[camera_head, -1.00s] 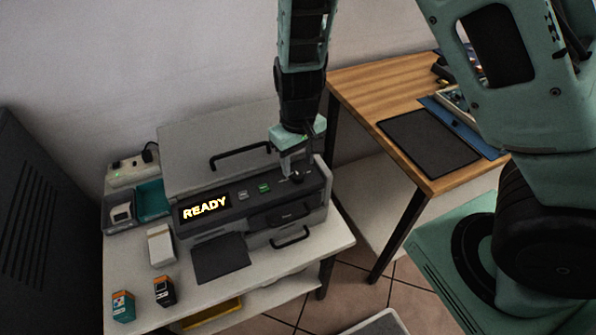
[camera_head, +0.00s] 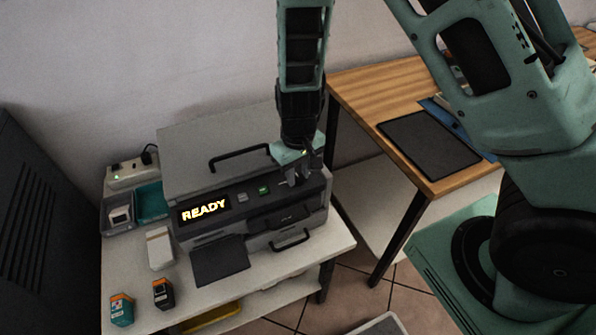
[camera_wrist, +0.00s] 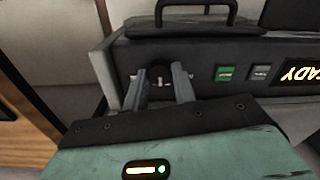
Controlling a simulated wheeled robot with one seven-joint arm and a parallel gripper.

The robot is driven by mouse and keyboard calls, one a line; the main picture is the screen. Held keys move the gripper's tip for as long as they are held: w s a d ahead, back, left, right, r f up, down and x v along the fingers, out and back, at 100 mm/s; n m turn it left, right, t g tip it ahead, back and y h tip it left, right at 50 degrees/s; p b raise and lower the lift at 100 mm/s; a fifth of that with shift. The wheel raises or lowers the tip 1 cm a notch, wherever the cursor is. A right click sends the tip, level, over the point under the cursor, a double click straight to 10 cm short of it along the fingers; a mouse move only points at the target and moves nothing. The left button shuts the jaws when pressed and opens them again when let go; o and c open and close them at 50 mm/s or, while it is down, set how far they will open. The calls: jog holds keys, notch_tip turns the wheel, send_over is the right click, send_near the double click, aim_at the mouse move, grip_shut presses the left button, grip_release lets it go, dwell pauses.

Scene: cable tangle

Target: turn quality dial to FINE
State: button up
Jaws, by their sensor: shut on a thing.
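The quality dial (camera_wrist: 161,78) is a dark round knob with a light mark, at the end of the printer's dark control panel in the wrist view. My gripper (camera_wrist: 160,88) is shut on it, one grey finger on each side. In the head view my gripper (camera_head: 297,177) reaches down to the right end of the panel and hides the dial. The printer (camera_head: 250,203) is grey with a lit READY display (camera_head: 203,210). No FINE label can be read in either view.
A green button (camera_head: 264,190) and a grey button (camera_head: 242,197) lie left of the dial. A handle (camera_head: 240,157) stands on the lid. Cartridges (camera_head: 163,293) and a white box (camera_head: 160,247) stand on the printer's table. A wooden desk (camera_head: 375,85) is at right.

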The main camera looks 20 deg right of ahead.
aim_at(298, 177)
jog(key=m+p, duration=0.3)
jog(key=m, duration=0.2)
jog(key=shift+r+m, duration=0.15)
jog(key=shift+m, duration=0.15)
jog(key=m+p, duration=0.3)
jog(key=m, duration=0.3)
jog(key=shift+m, duration=0.3)
dwell(0.4)
jog(key=o, duration=1)
notch_tip(298, 177, up, 17)
jog(key=p, duration=0.2)
